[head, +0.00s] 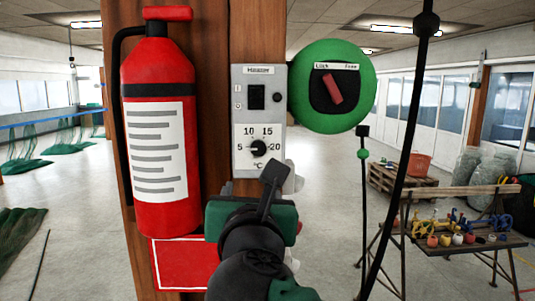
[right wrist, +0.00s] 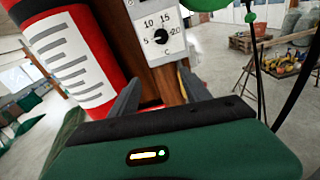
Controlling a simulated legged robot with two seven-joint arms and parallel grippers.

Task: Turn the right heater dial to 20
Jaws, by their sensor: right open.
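The heater panel (head: 241,172) is a grey box on the wooden post, with a switch above and a black round dial (head: 258,148) below on a white scale marked 5, 10, 15 and 20. The dial also shows at the top of the right wrist view (right wrist: 160,37). Its pointer is too small to read surely. My right gripper (head: 257,187) is just below the panel in the head view, partly hidden by its own wrist. In the right wrist view its two grey fingers (right wrist: 159,84) are spread apart with nothing between them, short of the dial. My left gripper is out of view.
A red fire extinguisher (head: 160,130) hangs close left of the panel. A green round Lock/Free disc (head: 305,75) with a red handle is at upper right. A dark pole (head: 405,150) stands right. A workbench (head: 460,240) with coloured items is farther back.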

